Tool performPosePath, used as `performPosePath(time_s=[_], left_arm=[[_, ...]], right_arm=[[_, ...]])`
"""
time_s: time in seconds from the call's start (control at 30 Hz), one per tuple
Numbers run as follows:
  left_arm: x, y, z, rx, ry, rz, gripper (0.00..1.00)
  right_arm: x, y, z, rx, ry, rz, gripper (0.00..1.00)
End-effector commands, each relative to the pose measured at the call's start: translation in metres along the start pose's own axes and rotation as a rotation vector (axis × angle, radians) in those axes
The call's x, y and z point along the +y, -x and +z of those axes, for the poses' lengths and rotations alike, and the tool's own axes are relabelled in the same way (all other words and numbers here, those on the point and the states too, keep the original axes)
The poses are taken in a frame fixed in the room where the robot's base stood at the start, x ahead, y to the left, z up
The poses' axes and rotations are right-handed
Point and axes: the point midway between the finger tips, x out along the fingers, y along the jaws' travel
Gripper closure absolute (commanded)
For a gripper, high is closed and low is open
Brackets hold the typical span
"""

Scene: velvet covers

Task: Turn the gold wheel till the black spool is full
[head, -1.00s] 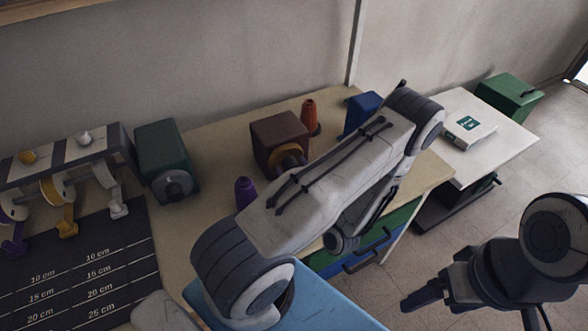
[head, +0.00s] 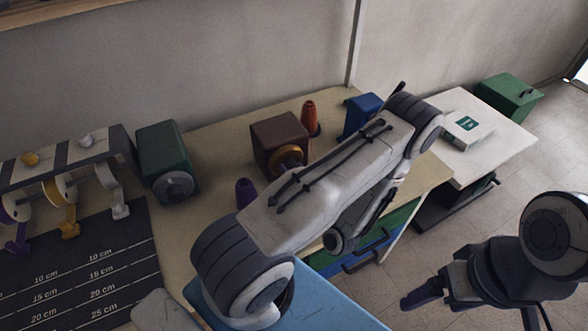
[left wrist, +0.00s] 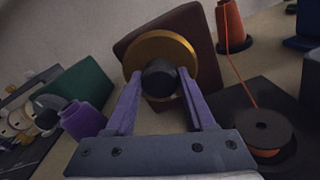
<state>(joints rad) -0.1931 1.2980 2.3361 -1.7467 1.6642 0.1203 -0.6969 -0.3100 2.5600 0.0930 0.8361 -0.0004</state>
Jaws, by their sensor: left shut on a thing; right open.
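The gold wheel (left wrist: 165,52) is on the face of a brown box (left wrist: 205,30), also seen in the head view (head: 279,133). My left gripper (left wrist: 160,82) has purple fingers shut on the wheel's dark hub knob (left wrist: 159,76). In the head view my own arm hides this gripper. The black spool (left wrist: 262,127) is at the lower right of the left wrist view. Orange thread shows under its top flange; how full it is I cannot tell. A taut orange thread (left wrist: 239,75) runs to it from an orange cone (left wrist: 231,22). My right gripper (head: 422,297) is open and empty, over the floor.
A purple cone (head: 246,192) stands left of my left arm. A blue bin (head: 361,112) stands behind. A white side table (head: 505,150) is right.

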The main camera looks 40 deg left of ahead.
Motion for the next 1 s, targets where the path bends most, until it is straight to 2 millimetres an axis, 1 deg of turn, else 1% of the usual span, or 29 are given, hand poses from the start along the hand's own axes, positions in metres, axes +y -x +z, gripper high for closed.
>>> performPosePath(time_s=[0.3,1.0], left_arm=[[-0.001,0.000,0.001,-0.001,-0.301,-0.001,1.00],[-0.003,0.000,0.000,-0.002,-0.964,-0.001,1.00]], right_arm=[[-0.001,0.009,-0.001,0.000,0.000,0.000,0.16],[-0.002,0.022,-0.001,0.000,0.000,0.000,0.16]])
